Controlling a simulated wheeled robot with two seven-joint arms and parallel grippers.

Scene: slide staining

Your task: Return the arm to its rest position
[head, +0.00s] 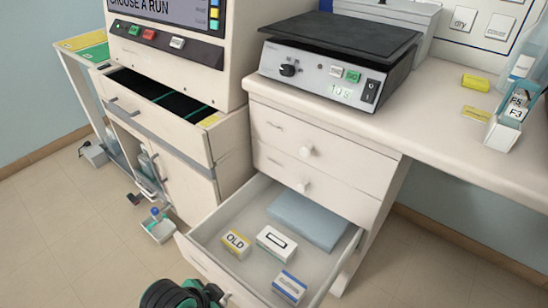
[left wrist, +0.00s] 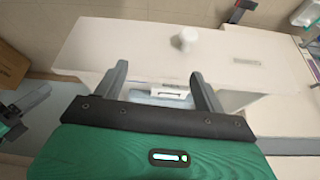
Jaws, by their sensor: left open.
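My left gripper, black and green, shows only in part at the bottom edge of the head view, by the front of the open drawer (head: 235,260). In the left wrist view the left gripper (left wrist: 160,88) has its two grey fingers apart with nothing held between them. Beyond the fingers are a pale drawer front with a round knob (left wrist: 184,40) and a small white box (left wrist: 172,92). A grey and green part at the left edge of the wrist view looks like my right gripper, cut off; its jaws cannot be read.
The open drawer holds a box marked OLD (head: 236,243), a white box (head: 276,243), a blue-and-white box (head: 289,287) and a blue-grey block (head: 308,218). A hot plate (head: 330,75) stands on the counter (head: 440,140). Left, another drawer (head: 160,92) is open. The floor (head: 60,230) is clear at lower left.

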